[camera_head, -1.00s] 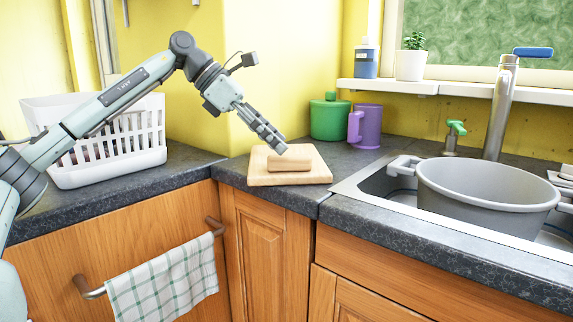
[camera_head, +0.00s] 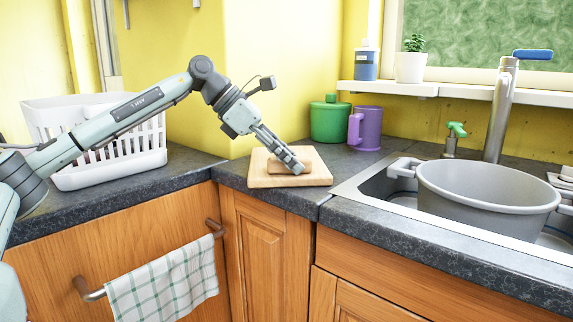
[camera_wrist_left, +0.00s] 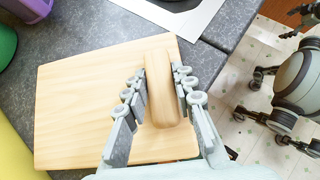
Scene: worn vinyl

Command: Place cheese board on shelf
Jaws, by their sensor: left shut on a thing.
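The cheese board (camera_head: 262,176) is a pale square wooden board with a raised wooden handle block (camera_head: 303,165) on top. It lies flat on the dark countertop at the corner, left of the sink. My left gripper (camera_head: 295,166) reaches down onto the block. In the left wrist view, the fingers of my left gripper (camera_wrist_left: 157,90) lie on both sides of the handle block (camera_wrist_left: 160,110), shut on it, with the board (camera_wrist_left: 80,105) beneath. My right gripper does not show clearly in the head view. A white shelf (camera_head: 440,88) runs below the window.
A green pot (camera_head: 330,119) and a purple mug (camera_head: 365,128) stand behind the board. A white dish rack (camera_head: 130,140) is at left. The sink (camera_head: 375,185) holds a large grey pot (camera_head: 485,195). The shelf carries a blue bottle (camera_head: 366,62) and a potted plant (camera_head: 410,66) at its left.

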